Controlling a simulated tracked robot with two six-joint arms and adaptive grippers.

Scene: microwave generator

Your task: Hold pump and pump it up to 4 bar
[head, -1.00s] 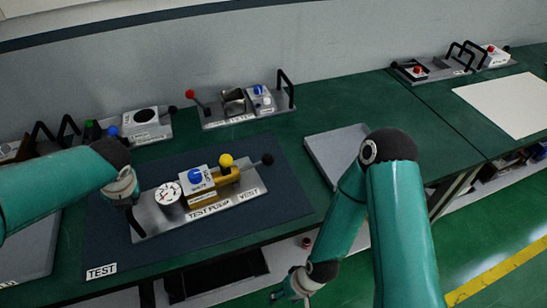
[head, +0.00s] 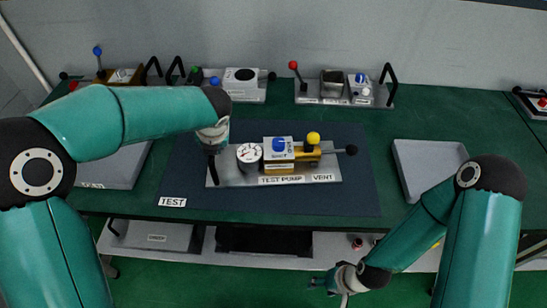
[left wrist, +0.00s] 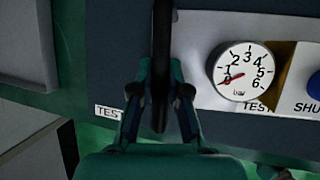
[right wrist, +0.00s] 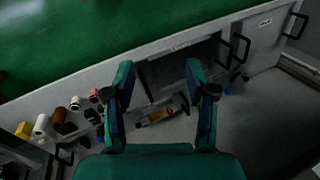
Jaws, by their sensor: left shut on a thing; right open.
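The test pump (head: 224,176) lies on the dark mat marked TEST, with a blue knob (head: 278,145), a yellow knob (head: 313,138) and a lever ending in a black knob (head: 351,150) at its right. Its round white gauge (head: 249,154) shows in the left wrist view (left wrist: 242,66), its red needle at about 0 bar. My left gripper (head: 212,152) is shut on the black handle (left wrist: 162,60) at the pump's left end. My right gripper (head: 328,284) is open and empty, low in front of the bench. The right wrist view (right wrist: 160,88) shows shelving beyond its fingers.
Grey trays (head: 402,158) lie right and left of the mat (head: 345,199). Other devices, one with a red-knobbed lever (head: 293,65), stand along the back wall. The bench's front edge lies between my right gripper and the pump.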

